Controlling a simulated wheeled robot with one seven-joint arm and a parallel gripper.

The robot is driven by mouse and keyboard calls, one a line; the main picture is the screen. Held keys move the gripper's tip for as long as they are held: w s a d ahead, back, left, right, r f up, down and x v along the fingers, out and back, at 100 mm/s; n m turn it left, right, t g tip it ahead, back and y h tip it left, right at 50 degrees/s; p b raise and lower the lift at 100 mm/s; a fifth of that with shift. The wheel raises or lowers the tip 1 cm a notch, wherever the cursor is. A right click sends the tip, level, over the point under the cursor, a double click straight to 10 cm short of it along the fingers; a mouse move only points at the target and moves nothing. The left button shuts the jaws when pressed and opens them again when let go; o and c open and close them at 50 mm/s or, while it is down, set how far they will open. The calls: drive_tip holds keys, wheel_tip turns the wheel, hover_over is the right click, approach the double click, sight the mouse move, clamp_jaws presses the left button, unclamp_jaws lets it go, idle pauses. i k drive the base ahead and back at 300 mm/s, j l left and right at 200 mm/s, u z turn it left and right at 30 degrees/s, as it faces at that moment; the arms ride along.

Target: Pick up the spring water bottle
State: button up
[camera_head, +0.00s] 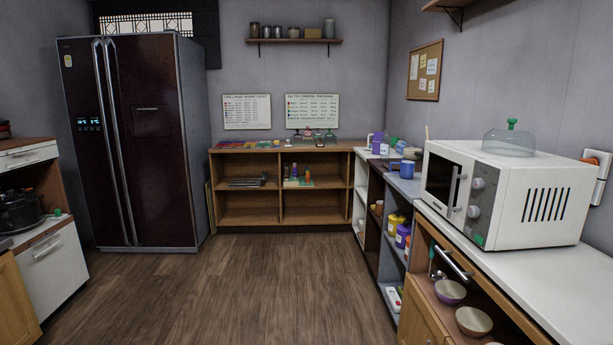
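A clear, squat, see-through vessel with a green top (510,143) stands upright on the microwave (519,192) at the right. I cannot tell whether it is the spring water bottle, as no label is readable. Small bottle-like items (318,135) stand on the far wooden shelf unit, too small to identify. My gripper is not in view.
The microwave sits on a white counter (592,274) along the right wall. Bowls (474,321) and jars (403,235) fill the shelves below and beyond it. A dark fridge (150,140) stands at the back left. The wooden floor (250,290) between is clear.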

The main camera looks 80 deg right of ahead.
sight(385, 140)
drive_tip(key=i+l+z, duration=0.2)
drive_tip(key=l+z, duration=0.3)
drive_tip(key=l, duration=0.25)
drive_tip(key=i+l+z, duration=0.35)
drive_tip(key=l+z, duration=0.15)
drive_tip(key=l, duration=0.15)
drive_tip(key=i+l+z, duration=1)
drive_tip(key=i+z, duration=0.5)
drive_tip(key=i, duration=1.95)
drive_tip(key=i+z, duration=0.25)
drive_tip(key=i, duration=0.55)
drive_tip(key=i+j+z, duration=0.15)
drive_tip(key=i+z, duration=0.15)
drive_tip(key=i, duration=0.45)
